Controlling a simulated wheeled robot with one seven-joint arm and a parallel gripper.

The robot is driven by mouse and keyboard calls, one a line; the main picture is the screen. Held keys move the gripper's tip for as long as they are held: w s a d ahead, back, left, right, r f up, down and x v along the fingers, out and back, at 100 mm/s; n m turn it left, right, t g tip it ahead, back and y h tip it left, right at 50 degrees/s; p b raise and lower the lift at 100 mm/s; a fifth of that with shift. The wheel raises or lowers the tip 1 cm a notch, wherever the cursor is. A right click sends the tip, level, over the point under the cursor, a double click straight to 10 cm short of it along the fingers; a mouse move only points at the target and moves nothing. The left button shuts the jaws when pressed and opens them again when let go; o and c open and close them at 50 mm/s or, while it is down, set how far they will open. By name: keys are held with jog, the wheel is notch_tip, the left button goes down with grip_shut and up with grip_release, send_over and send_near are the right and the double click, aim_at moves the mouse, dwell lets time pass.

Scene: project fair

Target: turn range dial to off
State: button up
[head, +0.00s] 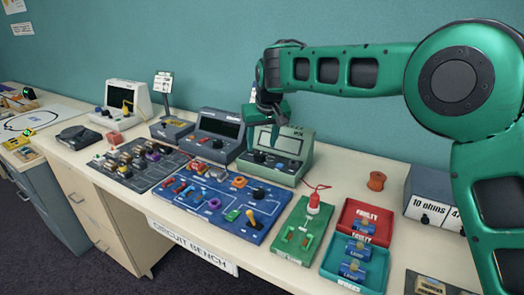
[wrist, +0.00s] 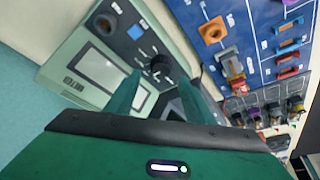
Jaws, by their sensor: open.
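The pale green meter (head: 303,162) stands on the bench in the middle of the head view, with its screen facing forward and red leads at its front. It also shows at the upper left of the wrist view (wrist: 62,55). Its black range dial (wrist: 160,66) shows just beyond my fingertips in the wrist view; I cannot read its setting. My gripper (wrist: 160,84) is open and empty, pointing down at the meter's front panel. In the head view my gripper (head: 268,118) hangs over the meter's upper left, hiding part of it. Contact with the dial cannot be told.
A dark blue-grey instrument (head: 213,147) stands close on the left. The blue circuit board (head: 225,205), with colored parts, lies in front.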

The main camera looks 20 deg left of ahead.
jog(key=v, duration=0.5)
jog(key=shift+s+r, duration=0.1)
jog(key=shift+r, duration=0.3)
jog(key=w+d+r+m+h, duration=0.2)
jog(key=d+m, duration=0.1)
jog(key=d, duration=2)
jog(key=s+d+m+g+h, duration=0.1)
jog(key=s+d+m, duration=0.15)
jog(key=d, duration=0.75)
jog(key=s+d+m, duration=0.1)
jog(key=s+d, duration=0.3)
jog(key=d, duration=0.6)
jog(key=s+d+f+m+g, duration=0.2)
jog(key=s+d+f+m, duration=0.15)
jog(key=s+d, duration=1.15)
jog(key=s+d+f+m, duration=0.1)
jog(key=s+f, duration=0.1)
jog(key=s, duration=0.4)
jog(key=s+d+f+m, duration=0.1)
jog(key=s+d+f, duration=0.1)
jog(key=s, duration=0.5)
jog(key=s+d+f+m, duration=0.1)
jog(key=s+d+f, duration=0.1)
jog(key=s+f, duration=0.2)
jog(key=shift+s+d+g+y, duration=0.15)
jog(key=shift+s+g+y, duration=0.2)
jog(key=shift+s, duration=1)
